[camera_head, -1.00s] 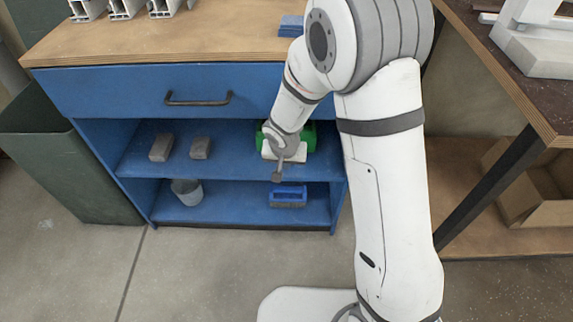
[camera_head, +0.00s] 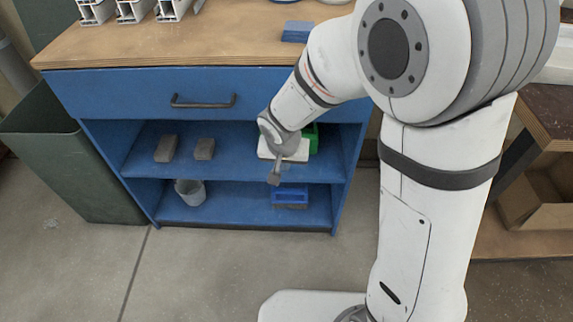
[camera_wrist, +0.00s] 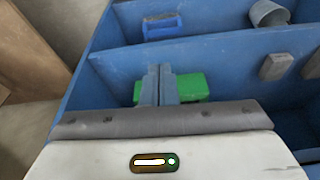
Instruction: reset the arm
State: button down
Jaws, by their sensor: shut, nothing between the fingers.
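My gripper (camera_head: 274,178) hangs in front of the open shelves of the blue cabinet (camera_head: 95,150), with its fingers pointing down in the head view. In the wrist view my gripper (camera_wrist: 159,72) has its two fingers together with nothing between them. A green object (camera_head: 312,132) lies on the upper shelf behind my gripper, partly hidden by it. It also shows in the wrist view (camera_wrist: 190,85), behind the fingers. I cannot tell the exact gap between fingers and green object.
Two grey blocks (camera_head: 204,149) sit on the upper shelf. White profiles (camera_head: 132,10) and a blue stack (camera_head: 297,31) are on the top. A dark green bin (camera_head: 70,165) stands left.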

jog(key=shift+s+r, duration=0.1)
jog(key=shift+r, duration=0.35)
jog(key=shift+r, duration=0.1)
jog(key=s+d+r+p, duration=0.4)
jog(key=d+r+p, duration=0.2)
jog(key=r+p, duration=0.3)
jog(key=s+d+r+p, duration=0.5)
jog(key=r+p, duration=0.4)
jog(key=r, duration=0.9)
jog(key=s+d+r+p, duration=0.5)
jog(key=d+r+p, duration=0.3)
jog(key=r, duration=0.5)
jog(key=shift+s+r+g+p, duration=0.25)
jog(key=shift+g+p, duration=0.15)
jog(key=shift+p, duration=0.4)
